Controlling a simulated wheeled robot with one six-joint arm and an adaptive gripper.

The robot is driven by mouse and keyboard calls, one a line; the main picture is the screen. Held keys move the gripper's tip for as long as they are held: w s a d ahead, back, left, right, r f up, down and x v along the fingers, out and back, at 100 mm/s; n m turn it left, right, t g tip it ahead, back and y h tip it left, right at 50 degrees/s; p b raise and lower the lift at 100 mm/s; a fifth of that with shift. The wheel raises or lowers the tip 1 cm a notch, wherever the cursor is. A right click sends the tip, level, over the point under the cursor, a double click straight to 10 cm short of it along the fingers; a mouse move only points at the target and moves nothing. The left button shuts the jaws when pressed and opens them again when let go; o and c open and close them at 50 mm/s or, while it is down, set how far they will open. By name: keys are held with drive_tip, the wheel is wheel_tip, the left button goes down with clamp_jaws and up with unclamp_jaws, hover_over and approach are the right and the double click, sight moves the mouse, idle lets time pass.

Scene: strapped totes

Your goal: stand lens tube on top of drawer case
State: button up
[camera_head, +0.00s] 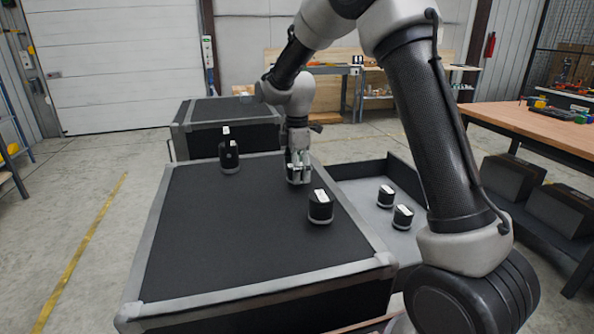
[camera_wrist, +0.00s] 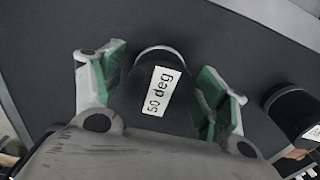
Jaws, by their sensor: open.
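The drawer case (camera_head: 215,245) is a large black case with grey edges, its top facing up. My gripper (camera_head: 298,178) is low over the case top, near its far right edge. The tube appears to stand on the case top, with gaps to the fingers. In the head view the fingers mostly hide it. Another short black tube (camera_head: 320,208) with a white label stands nearer on the case top.
A taller black piece (camera_head: 229,158) stands at the far left of the case top. An open drawer (camera_head: 362,207) at the right holds two black pieces (camera_head: 386,196). A second case (camera_head: 225,125) stands behind. The near left of the case top is clear.

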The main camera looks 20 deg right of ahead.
drive_tip(key=shift+r, duration=0.1)
wheel_tip(320, 180, up, 12)
drive_tip(key=s+d+r+m+t, duration=0.1)
drive_tip(key=s+d+r+m, duration=0.45)
drive_tip(key=s, duration=0.35)
drive_tip(key=s+d+f+m+t, duration=0.1)
drive_tip(key=s+d+m, duration=0.2)
drive_tip(key=s, duration=0.5)
drive_tip(key=s+d+f+m+t, duration=0.1)
drive_tip(key=s+d+m, duration=0.2)
drive_tip(key=s+m, duration=0.2)
drive_tip(key=s+d+f+m+t, duration=0.1)
drive_tip(key=s+d+m, duration=0.2)
drive_tip(key=s, duration=0.9)
drive_tip(key=shift+d+m, duration=0.2)
drive_tip(key=shift+m, duration=0.55)
